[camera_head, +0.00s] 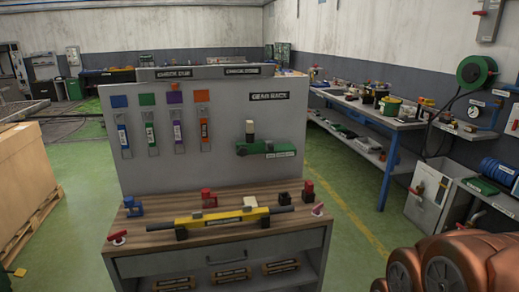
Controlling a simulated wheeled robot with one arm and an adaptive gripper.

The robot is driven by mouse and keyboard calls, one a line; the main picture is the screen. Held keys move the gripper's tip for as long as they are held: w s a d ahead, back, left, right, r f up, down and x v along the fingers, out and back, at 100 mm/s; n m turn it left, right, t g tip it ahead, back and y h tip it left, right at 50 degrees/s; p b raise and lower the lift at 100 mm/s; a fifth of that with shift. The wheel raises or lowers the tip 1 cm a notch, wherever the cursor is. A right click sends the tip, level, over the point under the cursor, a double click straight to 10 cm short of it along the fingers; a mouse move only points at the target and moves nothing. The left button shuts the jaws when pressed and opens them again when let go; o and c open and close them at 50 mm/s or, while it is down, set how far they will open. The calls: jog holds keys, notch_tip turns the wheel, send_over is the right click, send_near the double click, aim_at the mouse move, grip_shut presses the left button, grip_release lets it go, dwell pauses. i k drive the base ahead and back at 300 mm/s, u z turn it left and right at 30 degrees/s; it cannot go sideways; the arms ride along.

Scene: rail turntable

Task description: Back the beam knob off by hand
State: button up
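A yellow bar on a dark rod (222,217) lies across the wooden top of the workbench (160,240). A pale block (250,203) stands at the bar's right part. A small red handle-like piece (117,238) sits near the bench's front left corner, and another one (318,208) is at the right edge. I cannot tell from this view which part is the beam knob. My gripper is not in view. Copper-coloured rounded parts of my own arm fill the lower right corner.
A blue block (133,206), a red block (208,198) and black blocks (284,199) stand along the bench. Behind rises a grey panel (220,160) with hanging tools and a green device (265,148). A crate (25,180) is left. Green floor (350,245) is clear on the right.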

aim_at(242, 150)
jog(key=u, duration=0.45)
jog(key=i, duration=0.95)
jog(key=u, duration=0.75)
